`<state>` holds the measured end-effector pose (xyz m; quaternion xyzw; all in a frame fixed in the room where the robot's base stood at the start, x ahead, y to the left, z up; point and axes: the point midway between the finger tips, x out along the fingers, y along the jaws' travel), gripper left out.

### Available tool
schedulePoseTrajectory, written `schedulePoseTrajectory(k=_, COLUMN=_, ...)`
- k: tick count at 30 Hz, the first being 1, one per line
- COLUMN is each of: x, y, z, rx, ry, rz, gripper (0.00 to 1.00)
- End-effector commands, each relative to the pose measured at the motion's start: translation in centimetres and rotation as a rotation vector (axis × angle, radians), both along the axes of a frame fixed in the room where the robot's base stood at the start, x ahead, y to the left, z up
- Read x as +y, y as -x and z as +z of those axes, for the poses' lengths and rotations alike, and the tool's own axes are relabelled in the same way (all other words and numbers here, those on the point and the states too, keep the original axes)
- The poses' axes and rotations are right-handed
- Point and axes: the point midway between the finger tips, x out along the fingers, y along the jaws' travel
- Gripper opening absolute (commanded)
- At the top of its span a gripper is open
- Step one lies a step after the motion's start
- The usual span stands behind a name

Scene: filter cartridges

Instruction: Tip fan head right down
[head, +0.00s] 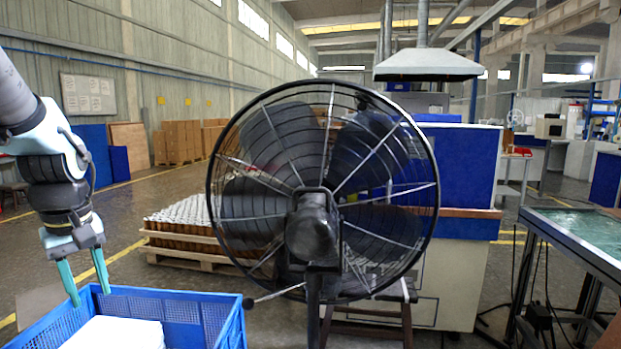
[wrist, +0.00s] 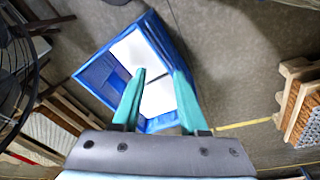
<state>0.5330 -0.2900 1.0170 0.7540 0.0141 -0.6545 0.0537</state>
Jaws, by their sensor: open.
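My gripper (head: 89,299) is open and empty, pointing down over the blue crate, well to the left of the fan. In the wrist view my gripper (wrist: 160,75) has its teal fingers apart above the crate, and part of the fan cage (wrist: 14,75) shows at the left edge.
The blue crate (head: 235,318) holds white flat pieces (head: 115,333). A pallet of stacked cartridges (head: 185,225) stands behind the fan at left. A blue and cream cabinet (head: 465,175) is behind it. A green-topped table (head: 580,222) stands at right.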

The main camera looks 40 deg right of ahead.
Motion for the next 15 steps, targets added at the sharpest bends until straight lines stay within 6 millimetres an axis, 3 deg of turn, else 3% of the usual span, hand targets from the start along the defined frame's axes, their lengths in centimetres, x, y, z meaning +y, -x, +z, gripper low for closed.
schedulePoseTrajectory(k=1, x=-4.4, y=-0.8, z=2.9, rx=-0.003, ry=0.017, rz=0.024, gripper=0.45)
schedulePoseTrajectory(k=5, x=-14.6, y=-0.4, z=9.0, rx=0.007, ry=0.060, rz=0.161, gripper=0.45)
schedulePoseTrajectory(k=9, x=-24.9, y=3.4, z=15.6, rx=0.025, ry=0.105, rz=0.314, gripper=0.45)
schedulePoseTrajectory(k=12, x=-30.5, y=7.3, z=19.8, rx=0.042, ry=0.136, rz=0.418, gripper=0.45)
schedulePoseTrajectory(k=15, x=-34.1, y=11.0, z=22.9, rx=0.057, ry=0.158, rz=0.503, gripper=0.45)
